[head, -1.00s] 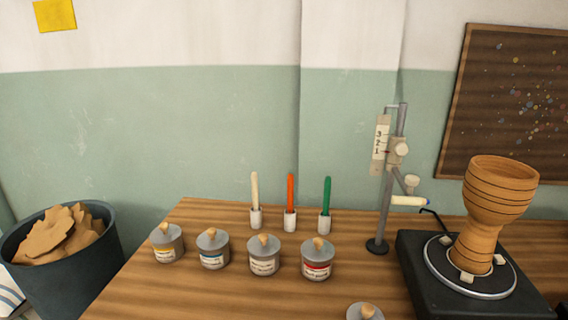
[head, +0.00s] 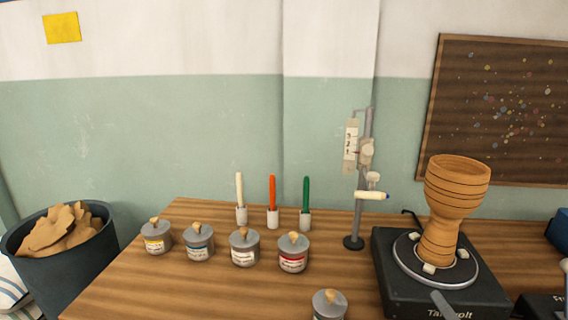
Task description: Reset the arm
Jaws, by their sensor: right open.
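A grey finger of my right gripper (head: 443,304) shows at the bottom edge in the head view, in front of the black turntable (head: 400,285). The rest of that gripper is out of the picture, and I see nothing held in it. The wooden goblet drum (head: 455,190) stands upright on the turntable's round plate, held around its foot by small pale blocks. The finger is apart from the drum, lower in the picture. My left gripper is not in view.
Several lidded paint pots (head: 244,249) stand on the wooden table (head: 190,285). Three pens in white holders (head: 273,219) stand behind them. A metal stand with a scale (head: 358,200) rises left of the drum. A dark bin (head: 65,265) holds brown scraps.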

